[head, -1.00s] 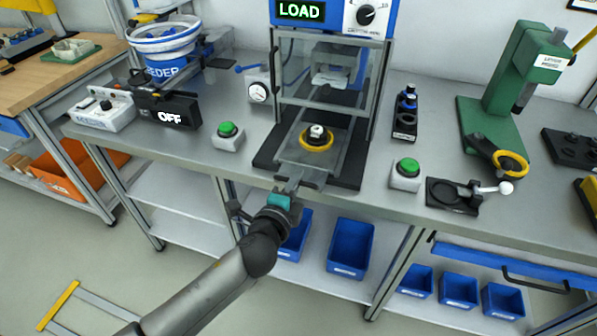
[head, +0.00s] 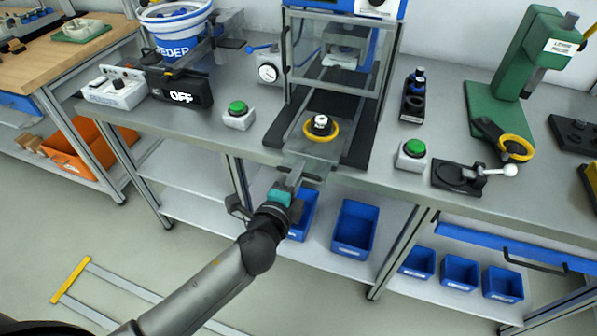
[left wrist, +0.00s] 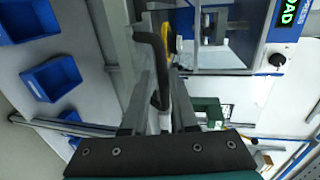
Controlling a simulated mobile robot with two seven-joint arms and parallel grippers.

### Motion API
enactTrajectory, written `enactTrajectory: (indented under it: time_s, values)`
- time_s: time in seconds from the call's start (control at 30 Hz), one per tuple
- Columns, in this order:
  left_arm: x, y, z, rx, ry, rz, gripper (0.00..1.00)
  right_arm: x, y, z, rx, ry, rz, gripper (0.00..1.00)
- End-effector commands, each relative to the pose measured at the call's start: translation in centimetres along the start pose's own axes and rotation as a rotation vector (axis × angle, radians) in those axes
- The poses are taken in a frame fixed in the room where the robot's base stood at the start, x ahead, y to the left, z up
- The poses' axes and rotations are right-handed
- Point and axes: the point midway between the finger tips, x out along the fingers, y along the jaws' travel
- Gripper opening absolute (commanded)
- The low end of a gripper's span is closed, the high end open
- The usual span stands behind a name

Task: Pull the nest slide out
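The nest slide (head: 303,157) is a grey plate that sticks out of the guarded press (head: 337,78) over the bench front edge. It carries a yellow ring with a black and white part (head: 321,126) in it. Its dark bar handle (left wrist: 155,62) runs between the fingers of my left gripper (left wrist: 160,95) in the left wrist view. My left gripper (head: 297,176) is at the slide's front in the head view and looks shut on the handle. The fingertips are partly hidden there. My right gripper is not in view.
Green buttons stand left (head: 238,114) and right (head: 412,153) of the press. A black fixture with a white knob (head: 470,176) is at right. Blue bins (head: 354,226) are on the shelf below. The space in front of the bench is open floor.

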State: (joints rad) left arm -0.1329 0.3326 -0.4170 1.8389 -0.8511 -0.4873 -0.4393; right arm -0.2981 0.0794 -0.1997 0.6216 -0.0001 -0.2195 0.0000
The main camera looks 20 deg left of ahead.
Motion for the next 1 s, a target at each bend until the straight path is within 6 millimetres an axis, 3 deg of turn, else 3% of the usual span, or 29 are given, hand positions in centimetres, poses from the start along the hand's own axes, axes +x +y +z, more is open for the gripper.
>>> enactTrajectory:
  time_s: [0.37,1.0]
  values:
    - [-0.8,-0.1,0.0,-0.001,0.001,-0.003,0.26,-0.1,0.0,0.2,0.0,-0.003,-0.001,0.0]
    - [-10.3,0.0,0.0,-0.001,0.0,0.0,0.26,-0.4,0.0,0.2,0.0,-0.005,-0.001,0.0]
